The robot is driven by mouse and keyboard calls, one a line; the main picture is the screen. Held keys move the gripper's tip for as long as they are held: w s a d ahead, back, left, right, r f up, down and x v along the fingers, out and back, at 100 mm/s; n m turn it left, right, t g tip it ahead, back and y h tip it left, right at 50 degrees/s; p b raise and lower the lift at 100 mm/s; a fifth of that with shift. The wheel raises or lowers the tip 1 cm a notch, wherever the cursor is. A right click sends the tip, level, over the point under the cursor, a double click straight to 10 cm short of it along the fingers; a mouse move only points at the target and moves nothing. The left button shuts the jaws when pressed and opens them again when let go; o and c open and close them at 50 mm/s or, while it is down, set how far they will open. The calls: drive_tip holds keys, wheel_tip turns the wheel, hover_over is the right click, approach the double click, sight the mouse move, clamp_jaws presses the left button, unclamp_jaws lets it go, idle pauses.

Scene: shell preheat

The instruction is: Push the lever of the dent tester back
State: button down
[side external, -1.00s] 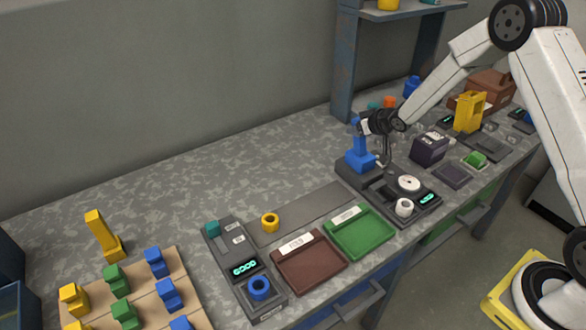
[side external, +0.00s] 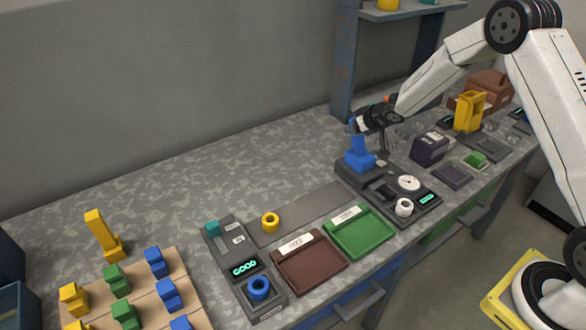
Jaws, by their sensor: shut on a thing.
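The dent tester (side external: 418,209) is a dark unit with a round white dial (side external: 408,183), a lit green display (side external: 428,199) and a blue block with an upright post (side external: 359,157) at its back left. A white ring (side external: 404,207) sits at its front. My gripper (side external: 383,155) points down just right of the blue post. Its thin fingers look close together, over the back of the tester. What they hold is too small and dark to make out; the lever is not clearly distinguishable there.
A dark box (side external: 429,148) and a yellow stand (side external: 469,112) are close on the right. A green tray (side external: 370,238) and a brown tray (side external: 318,276) lie in front. Another unit reads GOOD (side external: 244,267) and holds a blue ring (side external: 259,288). The bench's back left is clear.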

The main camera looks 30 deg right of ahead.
drive_tip(key=shift+c, duration=1.6)
unclamp_jaws()
drive_tip(key=v, duration=0.7)
drive_tip(key=shift+s+r, duration=0.25)
drive_tip(key=shift+s, duration=0.05)
